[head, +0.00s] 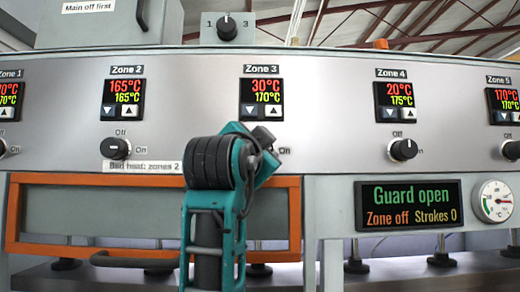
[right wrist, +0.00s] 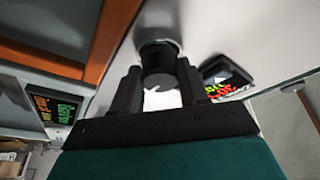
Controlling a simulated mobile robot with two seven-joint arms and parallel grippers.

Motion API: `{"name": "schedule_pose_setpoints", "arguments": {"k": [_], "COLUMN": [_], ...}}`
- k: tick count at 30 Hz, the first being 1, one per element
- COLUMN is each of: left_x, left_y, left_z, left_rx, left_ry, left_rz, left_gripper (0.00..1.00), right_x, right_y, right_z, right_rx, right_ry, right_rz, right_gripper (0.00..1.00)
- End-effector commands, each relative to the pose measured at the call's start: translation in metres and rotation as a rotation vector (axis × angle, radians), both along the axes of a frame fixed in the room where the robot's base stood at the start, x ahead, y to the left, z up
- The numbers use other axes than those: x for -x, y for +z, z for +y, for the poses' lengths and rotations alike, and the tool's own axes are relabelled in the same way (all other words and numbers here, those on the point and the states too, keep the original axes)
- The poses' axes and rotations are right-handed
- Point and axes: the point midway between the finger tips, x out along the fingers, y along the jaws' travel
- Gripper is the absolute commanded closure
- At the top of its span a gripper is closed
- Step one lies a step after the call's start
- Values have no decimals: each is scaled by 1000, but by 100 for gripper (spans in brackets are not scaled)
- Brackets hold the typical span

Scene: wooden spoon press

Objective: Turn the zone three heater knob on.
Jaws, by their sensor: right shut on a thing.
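The zone three heater knob (right wrist: 158,62) is a round black knob on the pale panel, seen between the two black fingers of my right gripper (right wrist: 158,68) in the right wrist view. The fingers are shut on its sides. In the head view my teal and black right arm stands in front of this knob and hides most of it and its labels. The Zone 3 display (head: 262,98) above it reads 30°C over 170°C; it also shows in the right wrist view (right wrist: 228,80). My left gripper is out of view.
The Zone 2 knob (head: 116,148) is left and the Zone 4 knob (head: 403,149) is right on the same panel. A selector knob (head: 227,28) sits above. Below are an orange guard frame (head: 295,220) and a status screen (head: 409,206) reading "Guard open" and "Zone off".

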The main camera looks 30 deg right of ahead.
Motion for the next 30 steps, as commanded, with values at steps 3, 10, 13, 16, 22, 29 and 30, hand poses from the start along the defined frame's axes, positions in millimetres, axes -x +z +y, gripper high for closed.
{"name": "schedule_pose_setpoints", "arguments": {"k": [3, 10, 13, 16, 22, 29, 30], "left_x": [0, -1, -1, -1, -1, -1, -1], "left_y": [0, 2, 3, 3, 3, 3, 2], "left_z": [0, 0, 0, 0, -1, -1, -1], "left_rx": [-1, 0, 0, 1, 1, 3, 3], "left_ry": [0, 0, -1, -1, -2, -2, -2], "left_rz": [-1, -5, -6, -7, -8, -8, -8], "left_gripper": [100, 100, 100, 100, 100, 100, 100], "right_x": [0, 1, 1, 1, 0, 2, 4], "right_y": [0, 0, 0, 0, 0, 0, -1], "right_z": [-1, -1, -1, -1, -1, 2, 4], "right_rx": [-6, -6, -6, -6, -5, -5, -5], "right_ry": [-2, -3, -3, -2, -1, 0, 1], "right_rz": [-3, -5, -5, -5, -5, -5, -6], "right_gripper": [87, 87, 55, 45, 32, 32, 32]}}
